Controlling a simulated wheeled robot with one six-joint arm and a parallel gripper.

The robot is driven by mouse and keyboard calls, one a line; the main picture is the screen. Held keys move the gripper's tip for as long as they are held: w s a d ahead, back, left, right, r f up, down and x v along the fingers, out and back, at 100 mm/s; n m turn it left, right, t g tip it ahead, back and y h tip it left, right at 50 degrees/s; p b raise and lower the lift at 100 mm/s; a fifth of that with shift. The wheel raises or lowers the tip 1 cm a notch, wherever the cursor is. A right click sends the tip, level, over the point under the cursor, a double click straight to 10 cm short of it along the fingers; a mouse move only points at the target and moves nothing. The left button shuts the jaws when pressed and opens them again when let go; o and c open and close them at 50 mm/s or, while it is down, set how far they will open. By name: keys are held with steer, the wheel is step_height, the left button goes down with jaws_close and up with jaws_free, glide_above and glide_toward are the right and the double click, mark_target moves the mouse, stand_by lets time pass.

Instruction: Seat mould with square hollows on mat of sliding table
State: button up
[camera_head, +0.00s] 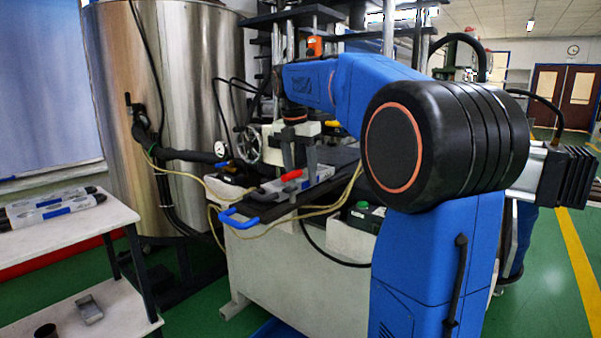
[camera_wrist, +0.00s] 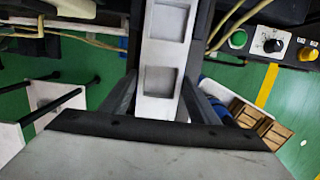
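The mould with square hollows (camera_wrist: 161,55) is pale grey and lies lengthwise between the two dark fingers of my gripper (camera_wrist: 160,82) in the wrist view. The fingertips are close against its two long sides. Two hollows show; its near end is hidden behind my gripper's body. In the head view the mould (camera_head: 271,185) is low over the sliding table (camera_head: 270,211), which has a blue handle, and my gripper (camera_head: 299,170) is there too. The dark mat (camera_wrist: 206,22) shows only as strips beside the mould. I cannot tell whether the mould touches it.
A red clamp handle (camera_head: 291,175) and yellow hoses are close by. A control box (camera_wrist: 270,44) with a green button stands right of the mould. A large steel tank (camera_head: 165,90) is behind left. A white rack (camera_head: 65,233) at far left holds another grey item.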

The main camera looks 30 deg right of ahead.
steer(key=o, duration=0.4)
steer(key=r, duration=0.5)
steer(key=a+r, duration=0.1)
steer(key=r, duration=0.5)
steer(key=s+a+r, duration=0.1)
steer(key=r, duration=0.5)
steer(key=shift+a+r, duration=0.15)
steer(key=shift+a, duration=0.05)
